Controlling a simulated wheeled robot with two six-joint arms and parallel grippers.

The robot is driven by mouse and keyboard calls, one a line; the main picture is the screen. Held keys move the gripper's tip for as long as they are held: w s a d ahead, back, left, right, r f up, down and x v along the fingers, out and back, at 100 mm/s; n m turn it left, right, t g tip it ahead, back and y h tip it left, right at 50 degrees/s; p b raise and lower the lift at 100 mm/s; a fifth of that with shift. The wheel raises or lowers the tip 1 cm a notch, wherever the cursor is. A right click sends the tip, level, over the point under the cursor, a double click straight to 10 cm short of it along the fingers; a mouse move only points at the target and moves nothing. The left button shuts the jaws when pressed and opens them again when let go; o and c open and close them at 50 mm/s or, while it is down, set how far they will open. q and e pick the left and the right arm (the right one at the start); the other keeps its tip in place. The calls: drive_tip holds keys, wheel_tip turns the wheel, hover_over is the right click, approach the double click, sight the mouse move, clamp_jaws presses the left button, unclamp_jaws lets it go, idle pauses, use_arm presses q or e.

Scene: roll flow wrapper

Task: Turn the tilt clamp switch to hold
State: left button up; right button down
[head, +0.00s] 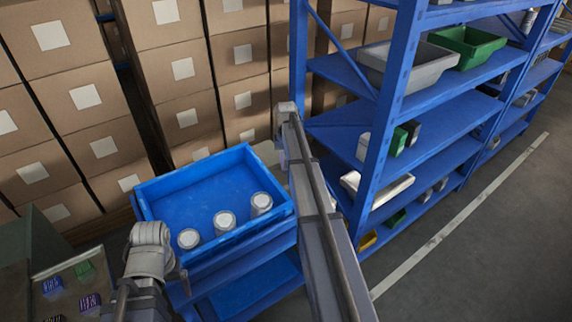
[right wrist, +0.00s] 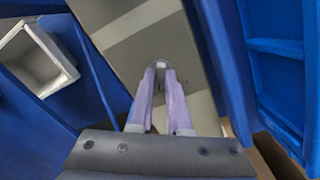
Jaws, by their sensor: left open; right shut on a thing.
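In the right wrist view my right gripper (right wrist: 160,72) has its two long purple-grey fingers drawn together. A small pale grey thing (right wrist: 160,65) shows between their tips; too little of it shows to name it. Floor lies below the fingertips in that picture. In the head view my right arm reaches up past the blue tray's right side, and its fingers are not visible there. My left arm is at the lower left, by the blue tray's near left corner, and its fingers cannot be made out. I cannot identify a tilt clamp switch in either view.
A blue tray (head: 197,181) holds three white-topped cylinders (head: 224,220) along its near side. Blue shelving (head: 430,125) with a grey bin (head: 408,68) and a green bin (head: 468,44) stands right. Stacked cartons (head: 70,93) fill the back left. The floor at the right is clear.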

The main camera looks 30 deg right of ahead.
sight(286, 167)
idle(0.3)
drive_tip(key=c, duration=0.9)
unclamp_jaws()
drive_tip(key=shift+o, duration=0.2)
drive_tip(key=shift+r, duration=0.1)
wheel_tip(286, 167, up, 8)
drive_tip(key=p, duration=0.8)
drive_tip(key=shift+f, duration=0.2)
